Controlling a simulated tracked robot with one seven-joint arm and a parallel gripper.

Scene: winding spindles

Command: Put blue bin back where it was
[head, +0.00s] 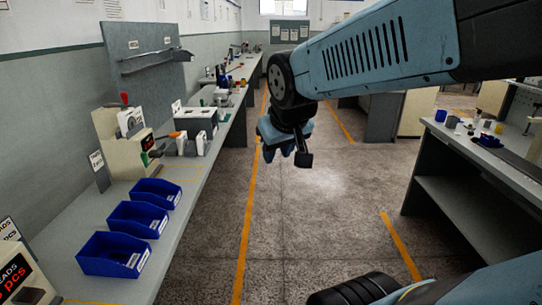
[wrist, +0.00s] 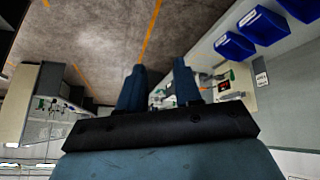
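Three blue bins stand in a row along the front of the left bench: a near one (head: 113,254), a middle one (head: 137,219) and a far one (head: 157,192). Blue bins also show at the upper right of the wrist view (wrist: 265,26). A small dark blue object (head: 488,141) lies on the right bench; it is too small to tell whether it is a bin. My gripper (head: 287,147) hangs over the aisle floor, away from both benches. In the wrist view, its two fingers (wrist: 158,88) stand apart with nothing between them.
The left bench (head: 208,180) carries a beige machine (head: 120,140) behind the bins and a counter display (head: 22,275) at the near end. The right bench (head: 485,170) has small cups and parts on top. The aisle floor (head: 315,220) between them is clear.

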